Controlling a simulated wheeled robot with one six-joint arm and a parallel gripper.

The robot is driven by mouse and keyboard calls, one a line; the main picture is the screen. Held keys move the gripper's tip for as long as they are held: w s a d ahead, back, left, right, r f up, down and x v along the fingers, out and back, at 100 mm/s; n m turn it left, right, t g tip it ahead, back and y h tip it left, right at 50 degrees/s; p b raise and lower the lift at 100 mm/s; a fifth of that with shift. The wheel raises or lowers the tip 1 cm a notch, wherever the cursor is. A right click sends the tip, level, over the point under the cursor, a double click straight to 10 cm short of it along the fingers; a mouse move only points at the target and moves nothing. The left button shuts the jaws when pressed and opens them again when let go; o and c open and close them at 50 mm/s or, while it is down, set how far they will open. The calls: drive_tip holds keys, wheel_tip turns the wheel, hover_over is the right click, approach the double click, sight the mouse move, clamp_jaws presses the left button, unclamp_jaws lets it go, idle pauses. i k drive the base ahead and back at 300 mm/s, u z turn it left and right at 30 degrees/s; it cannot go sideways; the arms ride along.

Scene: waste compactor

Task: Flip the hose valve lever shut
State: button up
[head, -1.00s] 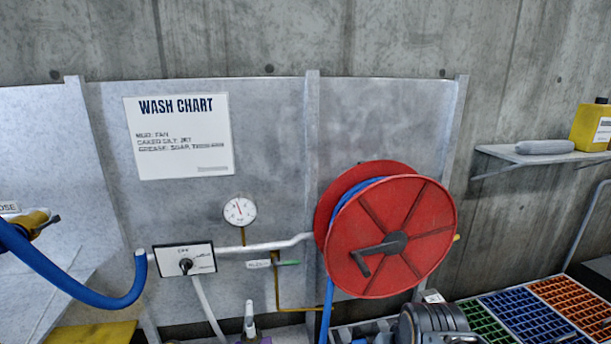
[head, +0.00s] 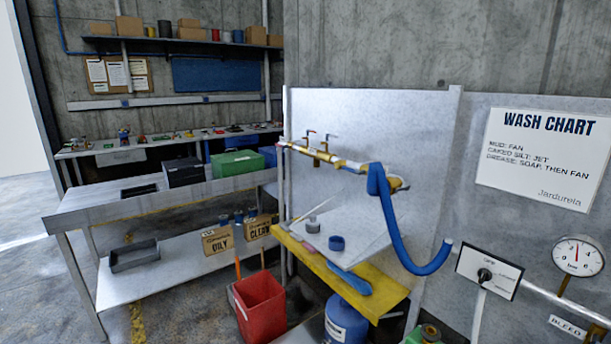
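A brass pipe (head: 345,164) runs along the metal splash panel in the middle of the head view. A blue hose (head: 398,240) hangs from the pipe's right end, by a brass fitting (head: 395,183), and curves down to the right. I cannot tell which handle is the hose valve lever or how it is set. No hose label is readable now. My gripper is not in view.
A yellow bench (head: 372,291) stands below the pipe, with a blue drum (head: 345,322) and red bin (head: 259,306) near it. A knob panel (head: 488,270) and gauge (head: 577,256) are at right. A steel table (head: 100,211) is at left. Floor is open at far left.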

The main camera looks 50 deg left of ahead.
sight(349, 169)
drive_tip(key=u, duration=0.8)
drive_tip(key=k, duration=1.1)
drive_tip(key=u, duration=0.95)
drive_tip(key=i, duration=0.6)
drive_tip(key=u, duration=0.3)
drive_tip(key=k, duration=1.25)
drive_tip(key=u, duration=0.9)
drive_tip(key=i, duration=3.95)
drive_tip(key=z, duration=1.35)
drive_tip(key=i, duration=1.05)
drive_tip(key=z, duration=1.05)
